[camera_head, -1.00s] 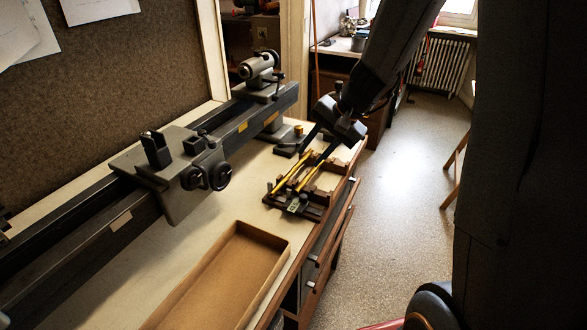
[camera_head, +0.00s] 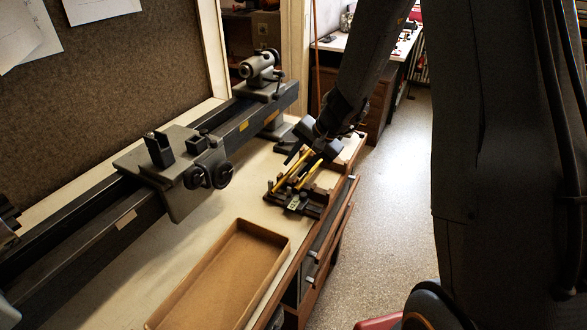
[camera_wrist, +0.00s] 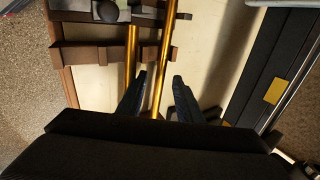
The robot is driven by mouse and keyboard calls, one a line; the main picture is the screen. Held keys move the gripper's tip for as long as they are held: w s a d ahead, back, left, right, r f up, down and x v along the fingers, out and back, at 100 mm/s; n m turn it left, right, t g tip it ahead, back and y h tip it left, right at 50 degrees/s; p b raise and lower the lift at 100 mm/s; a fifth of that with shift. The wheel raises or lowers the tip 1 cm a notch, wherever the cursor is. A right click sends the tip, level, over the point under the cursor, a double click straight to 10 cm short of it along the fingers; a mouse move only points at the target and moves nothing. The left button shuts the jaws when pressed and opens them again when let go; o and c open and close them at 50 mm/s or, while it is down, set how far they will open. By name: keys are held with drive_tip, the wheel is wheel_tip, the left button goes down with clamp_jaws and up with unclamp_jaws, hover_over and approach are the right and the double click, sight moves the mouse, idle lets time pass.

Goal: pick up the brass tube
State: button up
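Two thin brass tubes lie side by side on a dark wooden rack (camera_head: 312,209) on the bench. In the wrist view the right tube (camera_wrist: 166,35) runs between my fingers and continues back toward the palm. The left tube (camera_wrist: 131,50) ends near my left finger, outside the gap. My gripper (camera_wrist: 159,77) is open, with a finger on either side of the right tube and no clear contact. In the head view my gripper (camera_head: 304,160) is low over the far end of the rack and hides part of the tubes.
A grey lathe (camera_head: 180,190) runs along the left of the bench. A shallow open cardboard tray (camera_head: 283,252) sits nearer me. The bench's right edge with drawers (camera_head: 335,225) is close beside the rack. Bare bench top (camera_head: 245,195) lies between lathe and rack.

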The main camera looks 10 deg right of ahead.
clamp_jaws()
drive_tip(key=shift+r, duration=0.15)
